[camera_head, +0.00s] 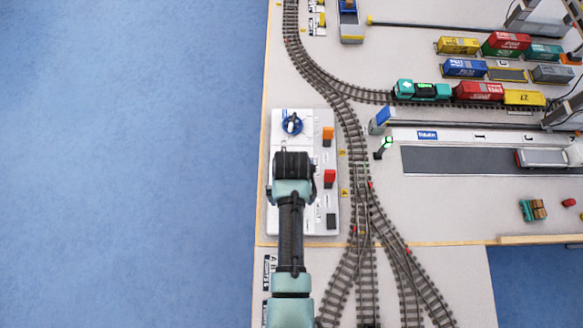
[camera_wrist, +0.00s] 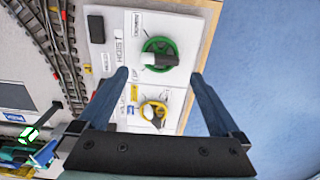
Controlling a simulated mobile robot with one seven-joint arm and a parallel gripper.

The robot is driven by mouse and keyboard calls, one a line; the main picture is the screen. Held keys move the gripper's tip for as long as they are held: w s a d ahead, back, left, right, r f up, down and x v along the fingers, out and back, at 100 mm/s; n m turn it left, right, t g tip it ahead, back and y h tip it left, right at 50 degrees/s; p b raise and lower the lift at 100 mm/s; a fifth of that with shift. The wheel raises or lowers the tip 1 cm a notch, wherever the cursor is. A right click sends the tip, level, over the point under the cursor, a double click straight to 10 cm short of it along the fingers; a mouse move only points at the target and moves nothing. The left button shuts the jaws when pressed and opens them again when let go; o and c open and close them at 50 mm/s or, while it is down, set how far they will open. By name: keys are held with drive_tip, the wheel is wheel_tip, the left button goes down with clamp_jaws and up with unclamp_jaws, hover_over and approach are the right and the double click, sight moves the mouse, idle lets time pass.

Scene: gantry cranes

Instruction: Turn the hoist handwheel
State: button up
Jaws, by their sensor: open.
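A green handwheel (camera_wrist: 151,62) with a grey and white knob lies beside the printed HOIST label (camera_wrist: 118,45) on the pale control panel (camera_head: 277,220). A yellow handwheel (camera_wrist: 145,103) is below it in the wrist view. My gripper (camera_wrist: 160,73) is open and empty. Its two blue-grey fingers point toward the panel, with the green wheel between and just beyond the tips in the picture. I cannot tell the height gap. In the head view my arm covers the green and yellow wheels and my fingers. A blue handwheel (camera_head: 292,123) shows at the panel's far end.
Orange (camera_head: 328,133), red (camera_head: 329,178) and black (camera_head: 331,221) blocks stand along the panel's right side. Model railway track (camera_head: 352,150) runs close to its right. A train (camera_head: 480,91) and crane parts are farther right. Blue floor (camera_head: 130,160) left of the table is clear.

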wheel_tip(320, 180, up, 8)
idle(0.4)
drive_tip(key=shift+c, duration=0.2)
